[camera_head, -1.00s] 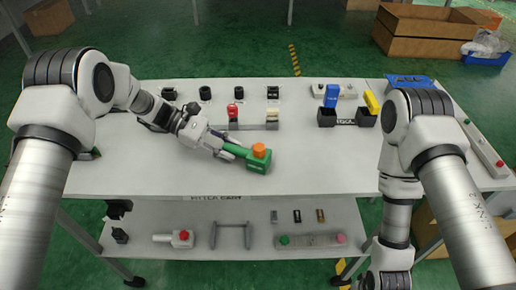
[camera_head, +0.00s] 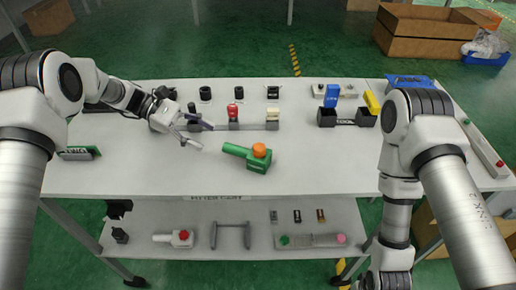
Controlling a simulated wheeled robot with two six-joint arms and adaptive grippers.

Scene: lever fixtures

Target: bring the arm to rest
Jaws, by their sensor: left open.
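My left gripper (camera_head: 205,136) is open and empty above the left part of the white table (camera_head: 320,175). Its fingers point right. A green fixture (camera_head: 238,151) with an orange knob (camera_head: 259,150) lies on the table to the right of the gripper and slightly nearer, apart from its fingertips. My right arm hangs down at the right side of the table; its gripper is outside the picture.
A black holder (camera_head: 346,117) with blue and yellow parts is at right. A green-and-black piece (camera_head: 78,154) lies at left. The table's front middle is clear.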

